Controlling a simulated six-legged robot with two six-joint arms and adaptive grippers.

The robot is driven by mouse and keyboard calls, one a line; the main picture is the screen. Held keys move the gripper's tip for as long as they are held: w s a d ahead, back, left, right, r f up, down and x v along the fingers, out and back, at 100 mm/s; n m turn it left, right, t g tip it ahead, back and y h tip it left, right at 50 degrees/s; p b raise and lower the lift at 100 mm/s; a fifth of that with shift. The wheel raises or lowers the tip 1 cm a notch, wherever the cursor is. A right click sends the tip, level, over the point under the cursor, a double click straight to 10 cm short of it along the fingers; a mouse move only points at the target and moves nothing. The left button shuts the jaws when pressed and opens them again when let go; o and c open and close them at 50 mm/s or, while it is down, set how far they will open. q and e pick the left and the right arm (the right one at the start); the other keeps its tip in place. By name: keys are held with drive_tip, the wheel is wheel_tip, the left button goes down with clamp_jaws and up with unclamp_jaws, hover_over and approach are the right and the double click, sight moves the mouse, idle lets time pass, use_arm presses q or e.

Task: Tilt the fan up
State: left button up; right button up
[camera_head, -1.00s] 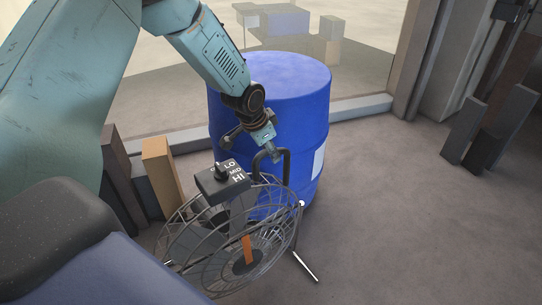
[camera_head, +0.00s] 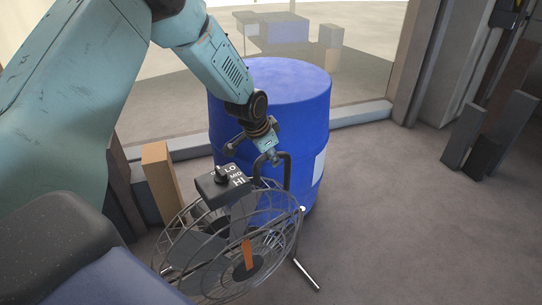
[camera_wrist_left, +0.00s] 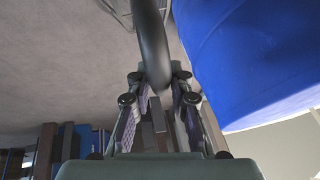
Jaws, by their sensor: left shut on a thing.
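The fan (camera_head: 200,252) stands on the floor in the lower middle of the head view, with a round wire cage, an orange part at its middle and a control box (camera_head: 224,186) marked LO, MID, HI on top. Its dark tube handle (camera_head: 287,172) rises behind the box. My left gripper (camera_head: 271,157) is at the top of this handle and shut on it. In the left wrist view the dark curved handle (camera_wrist_left: 152,45) runs down between the fingers (camera_wrist_left: 158,105). My right gripper is not in view.
A blue barrel (camera_head: 275,90) stands right behind the fan and handle. Wooden boards (camera_head: 162,180) lean at the left by the window sill. More boards (camera_head: 500,125) stand at the right. The floor (camera_head: 420,230) to the right is clear.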

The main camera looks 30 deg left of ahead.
use_arm(q)
clamp_jaws()
drive_tip(key=shift+s+f, duration=0.1)
drive_tip(key=shift+a, duration=0.1)
